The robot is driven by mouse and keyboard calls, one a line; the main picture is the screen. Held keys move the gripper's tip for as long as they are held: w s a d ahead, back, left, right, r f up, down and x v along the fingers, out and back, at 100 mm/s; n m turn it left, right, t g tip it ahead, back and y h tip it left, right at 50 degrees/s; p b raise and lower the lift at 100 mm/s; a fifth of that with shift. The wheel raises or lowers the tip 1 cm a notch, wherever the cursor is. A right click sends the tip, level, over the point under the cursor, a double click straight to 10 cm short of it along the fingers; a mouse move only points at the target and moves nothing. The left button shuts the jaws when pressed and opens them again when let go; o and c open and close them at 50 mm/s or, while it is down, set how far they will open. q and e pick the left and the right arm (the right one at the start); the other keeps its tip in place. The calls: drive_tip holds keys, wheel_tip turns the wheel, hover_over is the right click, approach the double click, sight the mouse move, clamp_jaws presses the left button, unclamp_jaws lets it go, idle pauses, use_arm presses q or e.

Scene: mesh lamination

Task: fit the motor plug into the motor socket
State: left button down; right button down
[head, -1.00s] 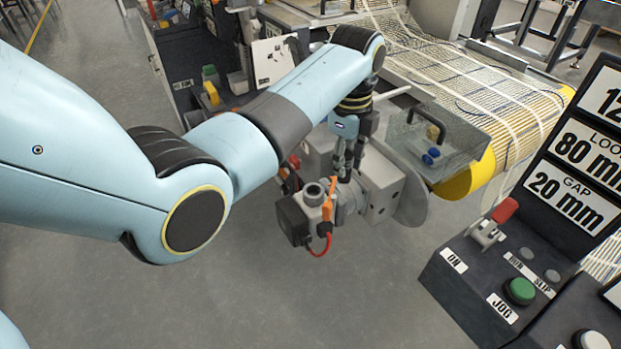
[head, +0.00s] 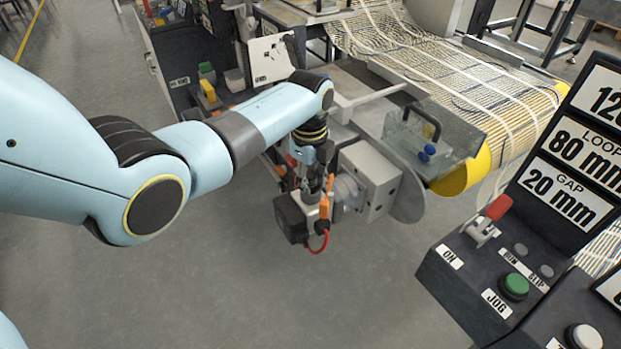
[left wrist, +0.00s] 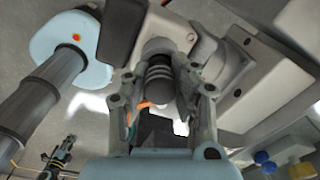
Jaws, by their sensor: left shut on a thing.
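The motor has a black box (head: 291,217) on its end, a pale grey housing (head: 308,231) and a red cable (head: 321,243). An orange lever (head: 336,192) stands on it. My left gripper (head: 313,187) points down over the motor's top, and its fingers hide the socket there in the head view. In the left wrist view, my left gripper's fingers (left wrist: 163,100) are shut around a dark ribbed round part, which I take for the motor plug (left wrist: 160,78). I cannot tell whether the plug touches or sits in the socket. My right gripper is not seen.
A grey gearbox block (head: 370,182) and a round plate (head: 409,195) adjoin the motor. The control panel (head: 490,270) is at right. Open floor (head: 200,300) lies in front.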

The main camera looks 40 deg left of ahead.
sight(310, 175)
use_arm(q)
drive_tip(key=c, duration=1.1)
unclamp_jaws()
drive_tip(key=shift+f, duration=0.1)
drive_tip(key=shift+r, duration=0.25)
wheel_tip(310, 175, up, 12)
drive_tip(key=shift+s+f+p, duration=0.1)
drive_tip(key=shift+s+p, duration=0.05)
drive_tip(key=shift+p, duration=0.35)
